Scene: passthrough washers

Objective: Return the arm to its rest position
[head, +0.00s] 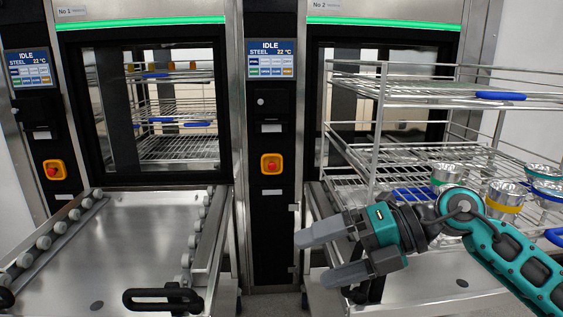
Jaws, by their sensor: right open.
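My right arm (507,252) is teal and dark grey and reaches in from the lower right. My right gripper (316,256) has two grey fingers pointing left, apart and with nothing between them. It hangs in front of the wire rack, near the gap between the two washers. My left arm and left gripper do not show.
A wire rack (455,102) holding several metal bowls (505,195) stands at the right, close behind my arm. An empty roller table (118,245) with a black handle (163,299) is at the left. Washer panels (270,60) read IDLE. Another rack (175,110) shows through the left washer's glass.

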